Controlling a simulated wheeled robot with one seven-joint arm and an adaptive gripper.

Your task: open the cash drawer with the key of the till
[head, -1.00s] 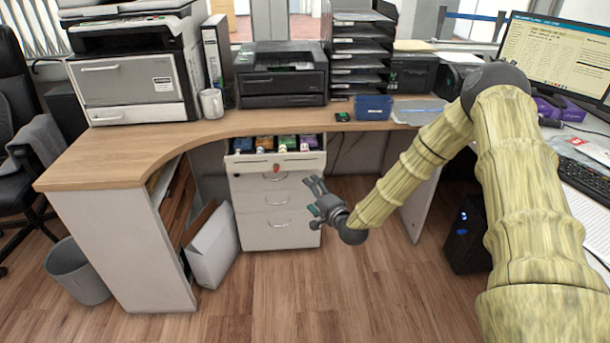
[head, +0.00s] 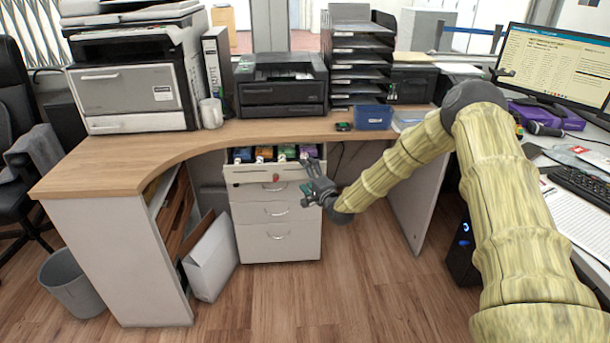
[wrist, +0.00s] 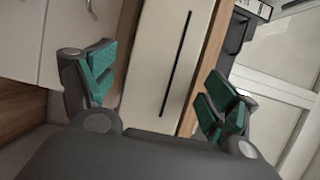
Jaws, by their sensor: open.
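The cash drawer (head: 289,174) is the top drawer of a white drawer unit (head: 251,239) under the wooden counter. It stands pulled out, with blue, orange, green and purple contents showing in its compartments. My gripper (head: 309,188) is open and empty, in front of the unit's upper right side. In the wrist view, the open gripper (wrist: 158,88) has teal finger pads spread before a pale panel (wrist: 160,60) with a dark slot.
A printer (head: 282,87), a mug (head: 211,112) and a blue tub (head: 373,117) stand on the counter (head: 160,147). The floor (head: 340,270) before the drawers is clear.

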